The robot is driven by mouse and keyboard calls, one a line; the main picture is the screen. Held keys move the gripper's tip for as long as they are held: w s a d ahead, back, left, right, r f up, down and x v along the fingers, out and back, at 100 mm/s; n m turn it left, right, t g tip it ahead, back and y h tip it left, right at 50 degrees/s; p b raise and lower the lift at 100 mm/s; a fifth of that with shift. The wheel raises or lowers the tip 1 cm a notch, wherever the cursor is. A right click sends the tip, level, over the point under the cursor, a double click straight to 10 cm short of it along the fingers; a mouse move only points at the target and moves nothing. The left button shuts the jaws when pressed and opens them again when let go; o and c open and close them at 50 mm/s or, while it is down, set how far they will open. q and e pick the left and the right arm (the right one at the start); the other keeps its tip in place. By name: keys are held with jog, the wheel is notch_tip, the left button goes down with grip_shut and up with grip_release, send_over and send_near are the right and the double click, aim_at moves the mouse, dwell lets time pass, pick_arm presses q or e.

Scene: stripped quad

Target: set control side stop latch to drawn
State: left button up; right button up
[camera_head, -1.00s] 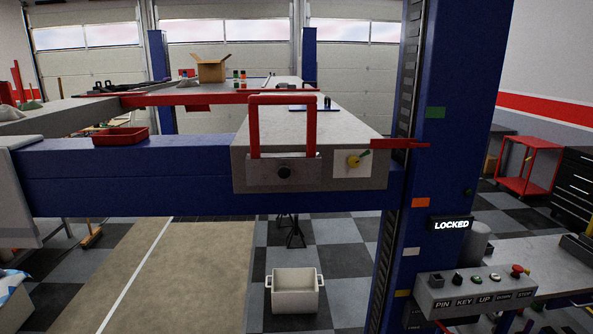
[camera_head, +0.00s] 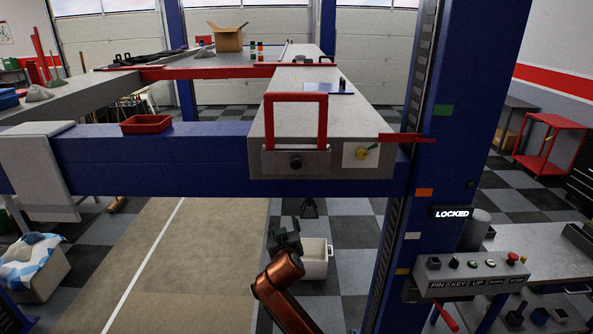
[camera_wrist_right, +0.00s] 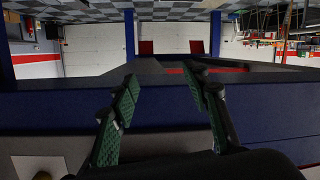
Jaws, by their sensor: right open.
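A red hoop (camera_head: 296,97) stands upright on a grey plate (camera_head: 270,162) at the near end of the grey runway. A black knob (camera_head: 295,163) sits in this plate. Which of these is the stop latch is not labelled. My right gripper (camera_head: 287,237) is below the runway end, apart from both knobs. My left gripper is out of view.
The blue crossbeam (camera_head: 150,160) spans the front and meets the blue column (camera_head: 440,130). A red bar (camera_head: 407,138) juts from the column. A lit LOCKED sign (camera_head: 451,212) is above the button box (camera_head: 470,270). A white bin (camera_head: 318,258) stands on the floor behind my gripper.

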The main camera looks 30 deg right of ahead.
aim_at(296, 166)
jog(key=s+r+m+t+h+p, duration=0.15)
jog(key=s+r, duration=0.25)
jog(key=r, duration=0.7)
jog(key=s+r+m+h+p, duration=0.15)
jog(key=s+r, duration=0.25)
jog(key=r, duration=0.7)
jog(key=shift+m, duration=0.4)
jog(key=x, duration=0.6)
jog(key=shift+a, duration=0.1)
jog(key=shift+x, duration=0.75)
jog(key=shift+f, duration=0.1)
grip_shut()
jog(key=shift+a+y, duration=0.1)
jog(key=shift+y, duration=0.3)
